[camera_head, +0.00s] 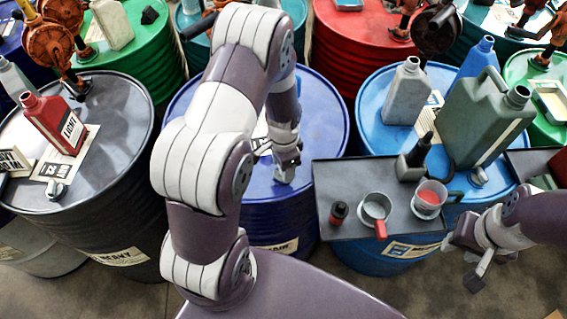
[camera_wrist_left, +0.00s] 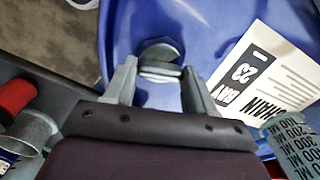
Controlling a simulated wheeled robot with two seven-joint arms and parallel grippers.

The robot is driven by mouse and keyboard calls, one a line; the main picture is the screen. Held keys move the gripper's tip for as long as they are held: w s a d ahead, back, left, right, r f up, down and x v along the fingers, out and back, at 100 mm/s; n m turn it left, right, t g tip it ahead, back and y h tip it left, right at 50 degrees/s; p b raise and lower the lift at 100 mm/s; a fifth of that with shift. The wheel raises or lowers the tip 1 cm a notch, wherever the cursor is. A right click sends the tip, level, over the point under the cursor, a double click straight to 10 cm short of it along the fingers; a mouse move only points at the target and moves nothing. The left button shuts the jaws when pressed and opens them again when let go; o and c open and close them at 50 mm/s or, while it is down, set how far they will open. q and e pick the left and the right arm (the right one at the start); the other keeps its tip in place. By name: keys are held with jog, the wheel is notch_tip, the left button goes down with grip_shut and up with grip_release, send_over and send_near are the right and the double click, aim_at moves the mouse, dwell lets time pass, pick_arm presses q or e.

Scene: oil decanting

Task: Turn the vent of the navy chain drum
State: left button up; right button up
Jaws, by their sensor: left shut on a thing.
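The navy chain drum (camera_head: 320,110) stands in the middle of the head view, partly covered by my left arm. Its blue top (camera_wrist_left: 225,25) fills much of the left wrist view. The metal vent (camera_wrist_left: 160,55) is a small grey knob there, between the fingertips of my left gripper (camera_wrist_left: 160,82). My left gripper, shut on the vent, points down at the drum top in the head view (camera_head: 286,170), where it hides the vent. My right gripper (camera_head: 468,262) is open and empty at the lower right, in front of the blue drum.
A grey tray (camera_head: 335,180) with cups and a small dark bottle adjoins the navy drum on the right. A white card (camera_wrist_left: 255,85) lies on the drum top. A grey-green jug (camera_head: 485,120) stands on the blue drum. Other drums crowd the back and left.

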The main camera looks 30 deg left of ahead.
pick_arm(q)
jog(key=shift+w+m, duration=0.1)
jog(key=shift+m, duration=0.2)
jog(key=shift+r, duration=0.1)
jog(key=o, duration=1)
jog(key=shift+o, duration=0.2)
notch_tip(320, 180, up, 13)
jog(key=b, duration=0.1)
jog(key=shift+f, duration=0.2)
jog(key=s+d+r+n+t, duration=0.1)
jog(key=s+d+n, duration=0.4)
jog(key=s+n, duration=0.2)
jog(key=shift+s+r+n, duration=0.2)
jog(key=shift+s+n, duration=0.2)
jog(key=shift+s, duration=0.65)
